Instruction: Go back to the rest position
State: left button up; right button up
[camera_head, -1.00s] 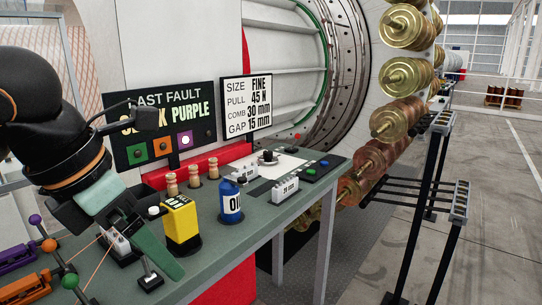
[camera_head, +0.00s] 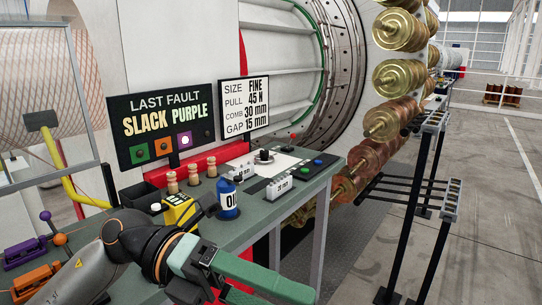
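My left arm comes in from the lower left, and its gripper (camera_head: 248,290) is over the front edge of the bench (camera_head: 237,232). One long green finger points right; the other side is partly cut off by the bottom of the picture. The fingers look spread, with nothing seen between them. My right gripper is not in view.
The bench carries a yellow box (camera_head: 178,211), partly hidden by my arm, a blue bottle (camera_head: 227,199), wooden pegs (camera_head: 172,183) and a fault sign (camera_head: 160,128). Purple (camera_head: 25,253) and orange (camera_head: 36,281) blocks are at left. Black stands (camera_head: 420,180) and open floor lie right.

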pick_arm(q)
jog(key=w+a+f+n+t+h+p, duration=0.1)
jog(key=w+a+n+t+h+p, duration=0.15)
jog(key=w+n+t+h, duration=1.05)
jog(key=w+a+f+n+t+y+p, duration=0.1)
jog(key=a+f+n+t+y, duration=0.45)
jog(key=f+n+y, duration=0.55)
jog(key=a+f+n+t+y, duration=0.4)
jog(key=f+n+t+y, duration=0.2)
jog(key=f+n+y, duration=0.45)
jog(key=s+a+f+n+g+y, duration=0.2)
jog(key=s+a+f+n+g, duration=0.1)
jog(key=s+f, duration=0.5)
jog(key=s+a+f+n+g+y+p, duration=0.1)
jog(key=s+a+f+n+g+y, duration=0.1)
jog(key=s+f, duration=0.6)
notch_tip(320, 180, down, 5)
jog(key=a+n+g, duration=0.1)
jog(key=n+g, duration=0.1)
jog(key=g, duration=0.1)
jog(key=shift+s+r+n, duration=0.2)
jog(key=shift+s+n, duration=0.1)
jog(key=shift+n, duration=0.05)
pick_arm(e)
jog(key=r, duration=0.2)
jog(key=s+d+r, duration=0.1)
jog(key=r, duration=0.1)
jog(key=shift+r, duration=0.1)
pick_arm(q)
jog(key=shift+g+y, duration=0.25)
